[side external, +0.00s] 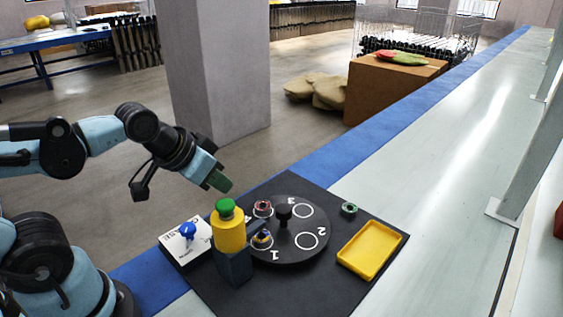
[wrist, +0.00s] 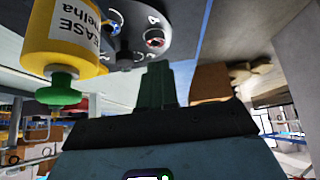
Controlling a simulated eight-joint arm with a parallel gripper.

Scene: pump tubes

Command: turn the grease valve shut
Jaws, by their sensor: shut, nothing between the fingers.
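A yellow cylinder (side external: 229,234) with a green knob (side external: 225,208) on top stands on a dark block (side external: 234,267). In the wrist view the cylinder (wrist: 62,35) shows a white label reading "EASE", cut off, with the green knob (wrist: 60,91) below it. A blue lever (side external: 188,231) sits on a white panel (side external: 185,249) left of the cylinder; its lettering is too small to read surely. My gripper (side external: 221,183) has green fingers, shut and empty, in the air above and behind the green knob, apart from it. The fingers (wrist: 157,84) point toward the dial in the wrist view.
A black numbered turntable (side external: 285,247) with a central knob (side external: 284,210) carries a red part (side external: 262,208) and a blue-and-yellow part (side external: 262,239). A small green ring (side external: 349,208) and a yellow tray (side external: 370,249) lie to the right on the black mat (side external: 328,280). A grey pillar (side external: 217,75) stands behind.

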